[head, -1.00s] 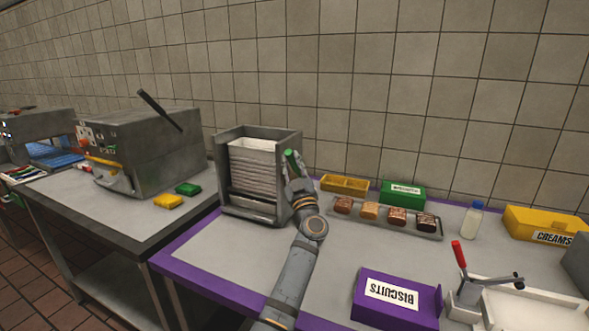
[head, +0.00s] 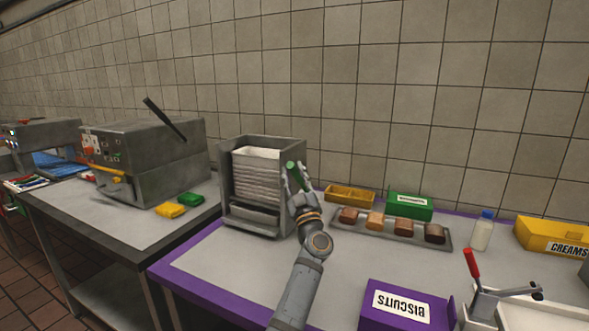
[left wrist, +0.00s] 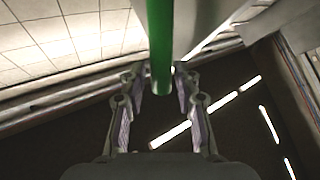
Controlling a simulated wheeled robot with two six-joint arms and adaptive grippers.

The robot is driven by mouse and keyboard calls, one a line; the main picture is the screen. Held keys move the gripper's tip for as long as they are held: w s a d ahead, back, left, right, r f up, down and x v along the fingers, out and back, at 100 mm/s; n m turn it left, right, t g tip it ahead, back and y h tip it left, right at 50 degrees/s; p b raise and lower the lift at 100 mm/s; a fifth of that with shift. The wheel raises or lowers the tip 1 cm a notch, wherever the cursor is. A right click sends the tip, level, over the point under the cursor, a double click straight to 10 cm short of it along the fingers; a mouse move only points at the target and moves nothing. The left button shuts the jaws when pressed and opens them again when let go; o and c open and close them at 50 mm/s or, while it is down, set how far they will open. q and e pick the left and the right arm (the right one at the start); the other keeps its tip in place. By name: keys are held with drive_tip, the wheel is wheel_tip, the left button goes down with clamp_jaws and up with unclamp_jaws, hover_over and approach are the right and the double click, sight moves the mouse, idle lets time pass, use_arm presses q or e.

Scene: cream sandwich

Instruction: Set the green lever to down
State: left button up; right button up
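The green lever (head: 290,168) is on the right side of the grey dispenser (head: 235,213), which holds a stack of white trays. My left gripper (head: 295,175) is at the lever, with a finger showing on each side of it. In the left wrist view the green lever (left wrist: 160,45) comes down from the top, and its rounded end lies between the spread fingers of my left gripper (left wrist: 160,82). The fingers look apart from the lever. Whether they touch it elsewhere is hidden. My right gripper is not in view.
A tray of brown blocks (head: 448,243), a yellow box (head: 350,194) and a green box (head: 410,206) stand right of the dispenser. A purple biscuits box (head: 385,290) and a red-handled press (head: 472,263) are in front. The table's left part is bare.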

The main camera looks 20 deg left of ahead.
use_arm(q)
wheel_tip(320, 180, up, 10)
drive_tip(key=shift+f, duration=0.25)
drive_tip(key=shift+w, duration=0.1)
